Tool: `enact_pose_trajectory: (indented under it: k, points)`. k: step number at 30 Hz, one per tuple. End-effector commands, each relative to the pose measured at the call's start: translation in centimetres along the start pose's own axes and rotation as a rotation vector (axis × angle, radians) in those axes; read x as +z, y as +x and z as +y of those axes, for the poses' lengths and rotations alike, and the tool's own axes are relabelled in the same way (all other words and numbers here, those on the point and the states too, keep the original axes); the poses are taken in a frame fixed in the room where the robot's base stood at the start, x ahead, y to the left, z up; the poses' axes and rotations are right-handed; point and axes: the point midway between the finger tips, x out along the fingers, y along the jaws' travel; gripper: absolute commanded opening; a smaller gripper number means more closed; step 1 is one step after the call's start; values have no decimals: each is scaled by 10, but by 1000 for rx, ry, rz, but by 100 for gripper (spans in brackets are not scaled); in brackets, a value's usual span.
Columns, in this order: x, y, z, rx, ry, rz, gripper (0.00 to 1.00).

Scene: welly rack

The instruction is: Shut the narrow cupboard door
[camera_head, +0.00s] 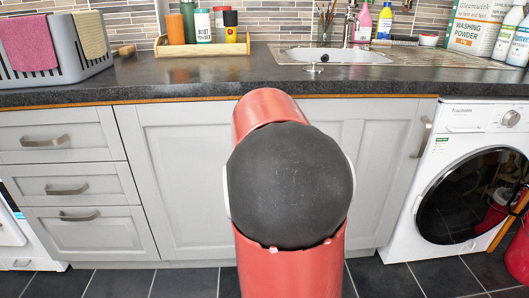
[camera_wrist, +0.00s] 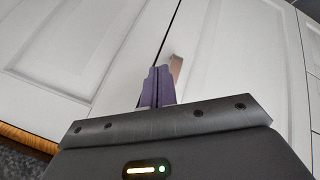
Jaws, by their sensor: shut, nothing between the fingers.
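Two pale grey panelled cupboard doors sit under the worktop. In the head view the left door (camera_head: 180,185) and the right door (camera_head: 378,160) are partly hidden by my red and black arm. The right door has a metal handle (camera_head: 422,138) at its right edge. I cannot tell which door is the narrow one. The wrist view shows two door panels (camera_wrist: 85,45) (camera_wrist: 240,60) with a thin dark gap between them. A metal handle (camera_wrist: 175,68) sits beside that gap. My gripper (camera_wrist: 155,72), with purple fingers, is shut and empty, close to the gap and handle. Contact is unclear.
Drawers (camera_head: 75,188) stand left of the doors, and a white washing machine (camera_head: 460,190) stands right. The dark worktop (camera_head: 190,78) overhangs the doors and holds a grey basket (camera_head: 80,65), a wooden tray (camera_head: 205,48) and a sink (camera_head: 335,56). The tiled floor (camera_head: 180,283) in front looks clear.

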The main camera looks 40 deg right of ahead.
Motion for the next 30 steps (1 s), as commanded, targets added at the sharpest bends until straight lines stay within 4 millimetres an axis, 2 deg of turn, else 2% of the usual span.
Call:
enact_pose_trajectory:
  k: [18, 30]
  points:
    - [20, -78, 43, 0, 1, -2, 0]
    - [22, -87, 44, -7, 1, -2, 0]
